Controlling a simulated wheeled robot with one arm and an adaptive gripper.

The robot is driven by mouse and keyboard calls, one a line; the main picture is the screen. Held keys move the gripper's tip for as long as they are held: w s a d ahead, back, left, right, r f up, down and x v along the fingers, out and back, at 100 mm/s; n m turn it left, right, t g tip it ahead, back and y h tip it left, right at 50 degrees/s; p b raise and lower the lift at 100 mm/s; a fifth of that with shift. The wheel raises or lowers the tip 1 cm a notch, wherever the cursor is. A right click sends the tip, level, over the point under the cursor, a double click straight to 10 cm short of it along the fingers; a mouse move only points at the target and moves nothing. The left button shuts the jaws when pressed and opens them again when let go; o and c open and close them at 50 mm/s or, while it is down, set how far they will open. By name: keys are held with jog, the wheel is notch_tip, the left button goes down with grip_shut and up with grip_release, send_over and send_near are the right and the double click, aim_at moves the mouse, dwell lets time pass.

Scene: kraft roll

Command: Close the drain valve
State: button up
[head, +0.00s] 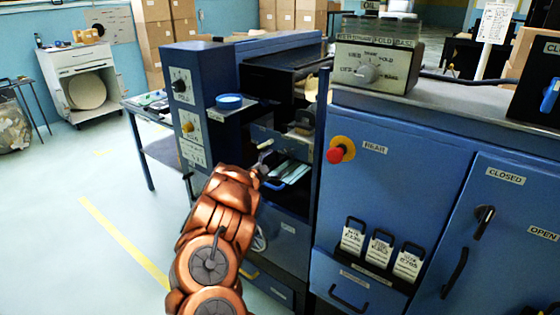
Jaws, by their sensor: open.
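No part that I can surely name as the drain valve shows in the head view. A round pale emblem or wheel (260,241) sits low on the dark blue machine front, partly hidden by my copper arm. A small light-tipped lever (265,145) sticks out of the machine's open bay, above and right of my arm's upper end. My arm rises from the bottom of the picture and ends in front of the machine's left part.
A red knob on a yellow base (340,150) juts from the blue cabinet. A blue dish (229,101) sits on a side shelf. Open floor (90,190) lies to the left.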

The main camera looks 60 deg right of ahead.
jog(key=shift+v, duration=1.05)
